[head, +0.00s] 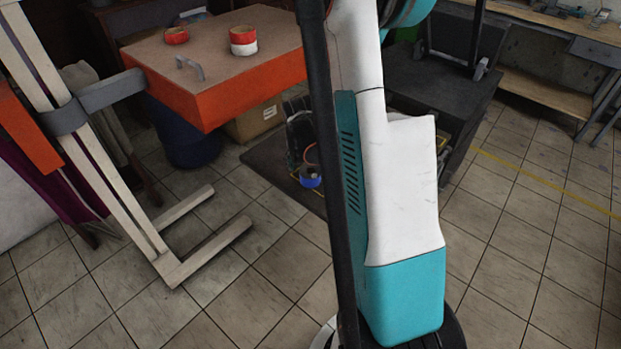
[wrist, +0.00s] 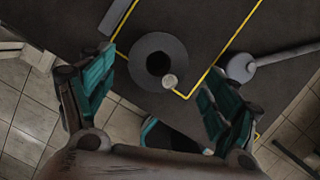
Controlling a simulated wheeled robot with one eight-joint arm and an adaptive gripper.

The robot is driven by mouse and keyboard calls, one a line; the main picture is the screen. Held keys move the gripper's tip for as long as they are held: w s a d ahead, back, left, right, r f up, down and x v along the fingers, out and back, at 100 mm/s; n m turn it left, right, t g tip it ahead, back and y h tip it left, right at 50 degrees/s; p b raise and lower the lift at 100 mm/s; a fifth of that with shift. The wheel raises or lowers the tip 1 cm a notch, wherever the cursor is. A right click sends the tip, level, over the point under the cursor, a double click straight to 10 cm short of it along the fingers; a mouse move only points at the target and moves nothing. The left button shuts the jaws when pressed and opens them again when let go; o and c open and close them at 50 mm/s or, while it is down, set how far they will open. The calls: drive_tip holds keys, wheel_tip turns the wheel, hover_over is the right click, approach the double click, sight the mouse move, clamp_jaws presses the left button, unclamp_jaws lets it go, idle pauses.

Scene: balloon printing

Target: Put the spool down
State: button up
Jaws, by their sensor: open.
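In the wrist view, a round dark grey spool (wrist: 179,52) with a black central hole shows beyond my fingertips, over a dark surface (wrist: 215,25) with yellow lines. A small pale round piece (wrist: 170,81) is at its lower edge. My gripper (wrist: 160,70) is open, with one teal finger to the left of the spool and one to the right. A gap shows on both sides, so the fingers do not appear to grip it. The depth between fingertips and spool is hard to judge. In the head view my gripper and this spool are hidden.
A grey rod with a rounded end (wrist: 240,68) lies right of the spool.

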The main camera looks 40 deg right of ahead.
sight(310, 173)
drive_tip(key=b+x, duration=0.2)
drive_tip(key=x, duration=0.3)
drive_tip(key=shift+w+f, duration=0.1)
drive_tip(key=c, duration=1.2)
